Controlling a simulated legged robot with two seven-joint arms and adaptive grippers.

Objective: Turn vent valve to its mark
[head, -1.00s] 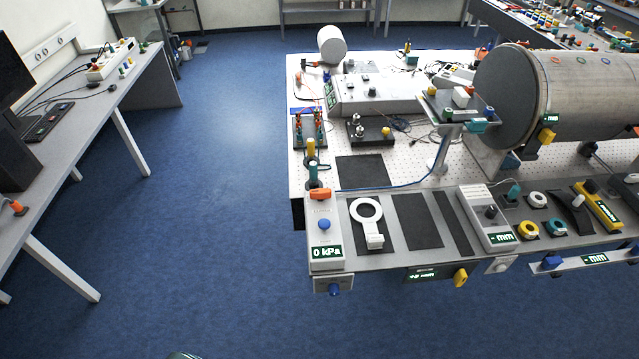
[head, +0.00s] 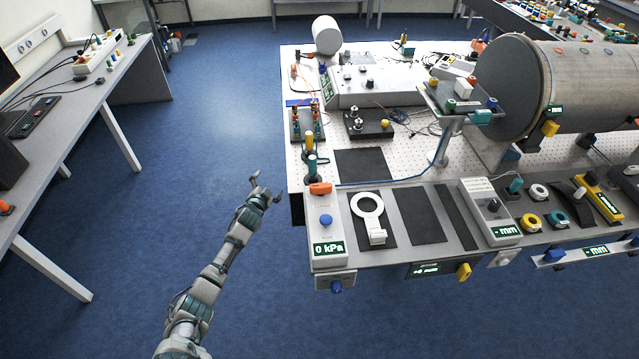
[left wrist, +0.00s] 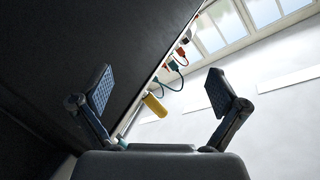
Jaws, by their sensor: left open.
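The pressure unit (head: 328,255) at the table's near left corner reads "0 kPa". It carries an orange handle (head: 320,188) at its back, a blue knob (head: 326,220) on top and another blue knob (head: 336,286) below its front. I cannot tell which of these is the vent valve, and no mark is readable. My left gripper (head: 268,182) is open and empty, left of the table edge and apart from the unit. In the left wrist view its two fingers (left wrist: 160,90) stand wide apart with nothing between the pads. My right gripper is out of view.
A yellow-topped post (head: 309,145) stands at the table's left edge behind the unit. A white ring-shaped tool (head: 367,208) lies on a dark mat to the right. The floor (head: 190,180) left of the table is clear. A dark surface (left wrist: 70,50) fills the wrist view's left.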

